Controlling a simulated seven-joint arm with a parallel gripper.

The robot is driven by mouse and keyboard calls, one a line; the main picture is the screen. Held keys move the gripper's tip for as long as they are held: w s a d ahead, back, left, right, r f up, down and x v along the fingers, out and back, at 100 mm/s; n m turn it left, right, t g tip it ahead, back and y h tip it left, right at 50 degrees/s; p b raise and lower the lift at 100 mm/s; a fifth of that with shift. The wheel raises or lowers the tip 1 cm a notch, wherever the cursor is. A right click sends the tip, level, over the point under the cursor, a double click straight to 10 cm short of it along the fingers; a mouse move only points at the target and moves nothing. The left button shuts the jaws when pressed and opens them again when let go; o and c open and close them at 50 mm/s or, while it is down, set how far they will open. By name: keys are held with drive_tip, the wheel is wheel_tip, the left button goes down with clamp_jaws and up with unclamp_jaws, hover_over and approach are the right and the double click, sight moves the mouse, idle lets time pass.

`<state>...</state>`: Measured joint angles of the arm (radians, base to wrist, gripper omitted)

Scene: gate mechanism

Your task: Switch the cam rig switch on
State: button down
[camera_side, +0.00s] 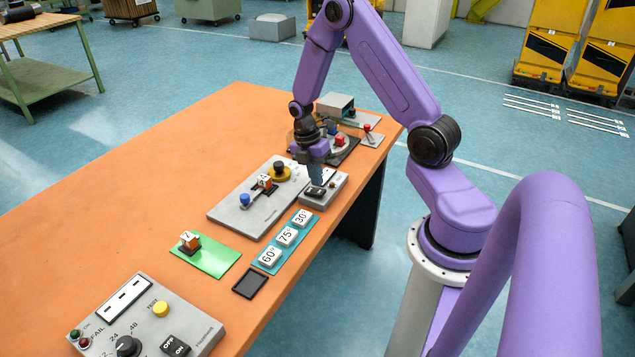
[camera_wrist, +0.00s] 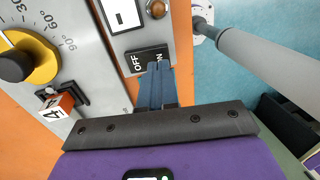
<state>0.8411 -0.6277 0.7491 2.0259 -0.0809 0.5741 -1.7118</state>
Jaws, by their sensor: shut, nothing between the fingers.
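A black rocker switch (camera_wrist: 148,57) marked OFF and ON sits on a small grey box (camera_wrist: 118,50) in the wrist view. The same switch shows in the side view (camera_side: 315,192) on its box (camera_side: 336,183). My gripper (camera_wrist: 156,70) is shut and empty, its blue fingertips over the ON half and partly hiding that label. In the side view my gripper (camera_side: 316,183) points down at the switch. I cannot tell whether the tips touch it or which half is pressed. A dull brown lamp (camera_wrist: 157,8) and a white window (camera_wrist: 125,14) are beside the switch.
A grey plate (camera_side: 235,211) with a yellow dial (camera_side: 280,174), numbered cube (camera_side: 264,182) and blue knob (camera_side: 245,199) lies close to the left. Angle tiles (camera_side: 286,237) lie nearer. Another panel (camera_side: 150,310) with its own OFF/ON switch (camera_side: 174,346) stands at the front. Left tabletop (camera_side: 120,180) is clear.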

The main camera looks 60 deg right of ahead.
sight(315, 192)
drive_tip(key=shift+x, duration=1.05)
